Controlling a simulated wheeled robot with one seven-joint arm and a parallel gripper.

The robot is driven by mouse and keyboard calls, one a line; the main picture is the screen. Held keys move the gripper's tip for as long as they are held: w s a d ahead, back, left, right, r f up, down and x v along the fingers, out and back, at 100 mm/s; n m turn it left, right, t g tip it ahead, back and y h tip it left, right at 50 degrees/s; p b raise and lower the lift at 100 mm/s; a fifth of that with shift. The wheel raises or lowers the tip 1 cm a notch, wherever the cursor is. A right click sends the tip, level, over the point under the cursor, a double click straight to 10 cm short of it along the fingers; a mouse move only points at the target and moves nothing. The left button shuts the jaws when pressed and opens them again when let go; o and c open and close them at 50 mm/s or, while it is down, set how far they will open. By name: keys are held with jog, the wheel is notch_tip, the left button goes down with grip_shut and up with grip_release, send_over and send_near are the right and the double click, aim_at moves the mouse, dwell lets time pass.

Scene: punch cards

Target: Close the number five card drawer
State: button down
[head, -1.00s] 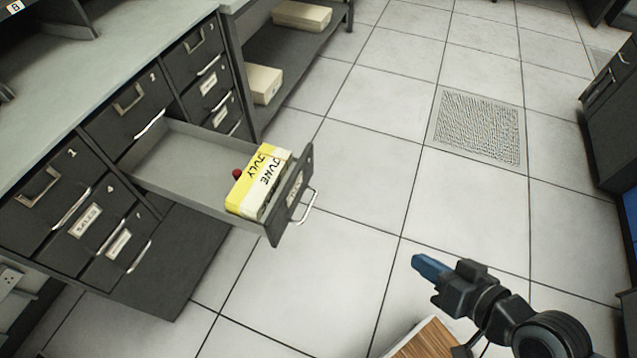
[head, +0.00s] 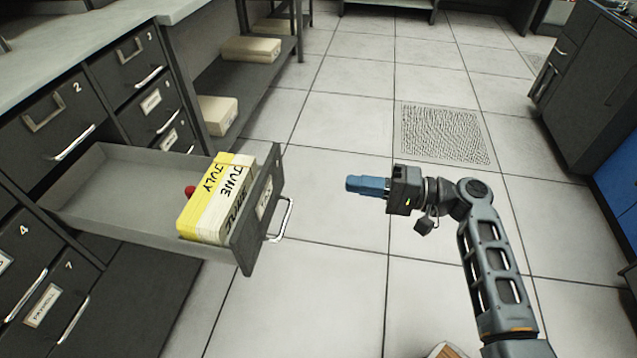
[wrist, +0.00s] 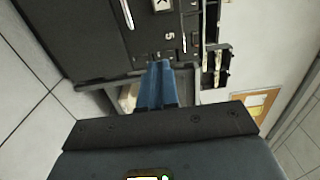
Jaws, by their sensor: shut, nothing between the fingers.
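The open drawer (head: 262,212) sticks far out of the dark cabinet, below the drawer marked 2. In the head view its number cannot be read. It holds yellow and white cards (head: 218,195) marked June and July, and a red knob shows behind them. A silver handle (head: 285,220) is on its front. My gripper (head: 350,184) is shut and empty, to the right of the drawer front and apart from it, with its blue fingers pointing left.
Other cabinet drawers, such as the one marked 2 (head: 60,120), are shut. A low shelf with pale boxes (head: 217,115) stands behind. The tiled floor (head: 335,130) between cabinet and arm is clear. A dark cabinet (head: 590,90) stands at the right.

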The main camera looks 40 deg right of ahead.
aim_at(277, 173)
jog(key=x, duration=1.3)
jog(key=shift+w+a, duration=0.15)
jog(key=shift+a, duration=0.1)
jog(key=shift+w+a+b, duration=0.1)
jog(key=shift+w+b, duration=0.1)
jog(key=shift+b, duration=0.1)
jog(key=b+x, duration=1.6)
jog(key=x, duration=2.3)
jog(key=shift+w+a+f, duration=0.1)
jog(key=shift+f, duration=0.1)
jog(key=shift+w+a+b, duration=0.15)
jog(key=shift+w+b, duration=0.1)
jog(key=shift+b, duration=0.05)
jog(key=shift+w+a+r, duration=0.1)
jog(key=shift+r, duration=0.2)
jog(key=shift+a, duration=0.1)
